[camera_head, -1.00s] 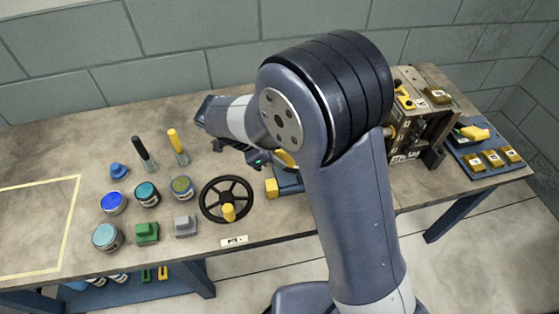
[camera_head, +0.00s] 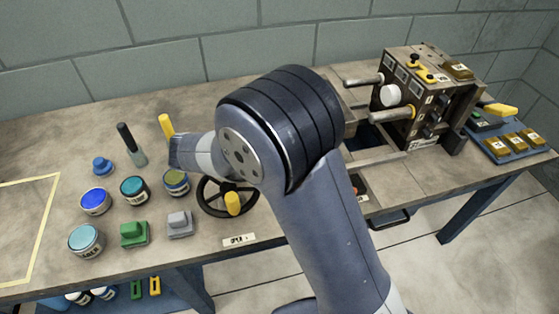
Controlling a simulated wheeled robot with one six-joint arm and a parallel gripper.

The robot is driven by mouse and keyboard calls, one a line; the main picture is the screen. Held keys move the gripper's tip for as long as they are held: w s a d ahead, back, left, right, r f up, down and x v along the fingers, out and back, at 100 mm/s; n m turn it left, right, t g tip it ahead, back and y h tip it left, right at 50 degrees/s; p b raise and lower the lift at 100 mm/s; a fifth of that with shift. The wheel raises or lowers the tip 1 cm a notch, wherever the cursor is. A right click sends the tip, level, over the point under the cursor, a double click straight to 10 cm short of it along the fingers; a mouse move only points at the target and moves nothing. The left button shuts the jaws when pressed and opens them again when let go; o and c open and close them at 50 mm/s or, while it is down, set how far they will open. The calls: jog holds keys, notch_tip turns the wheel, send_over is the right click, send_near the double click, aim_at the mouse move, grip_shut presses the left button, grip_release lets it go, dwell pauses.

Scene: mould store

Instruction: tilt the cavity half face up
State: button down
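A dark brown mould block (camera_head: 428,112) stands upright at the right of the bench, with a pale round disc (camera_head: 389,95) on its left side. I cannot tell whether this block is the cavity half. A black handwheel (camera_head: 203,199) with a yellow knob (camera_head: 232,203) is at the bench's front, left of my arm. My gripper is hidden behind my own arm, which crosses the middle of the picture.
Paint pots (camera_head: 95,201), a green block (camera_head: 134,234) and a grey block (camera_head: 180,224) stand at left. A yellow-handled tool (camera_head: 166,124) stands behind them. A blue tray (camera_head: 517,142) with brass blocks is at far right. A black handle (camera_head: 390,219) juts from the bench front.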

jog(key=shift+s+f, duration=0.1)
jog(key=shift+f, duration=0.3)
jog(key=c, duration=1.9)
grip_release()
jog(key=o, duration=0.5)
jog(key=shift+r, duration=0.1)
jog(key=shift+r, duration=0.1)
jog(key=v, duration=1)
jog(key=shift+a, duration=0.4)
jog(key=shift+d, duration=0.15)
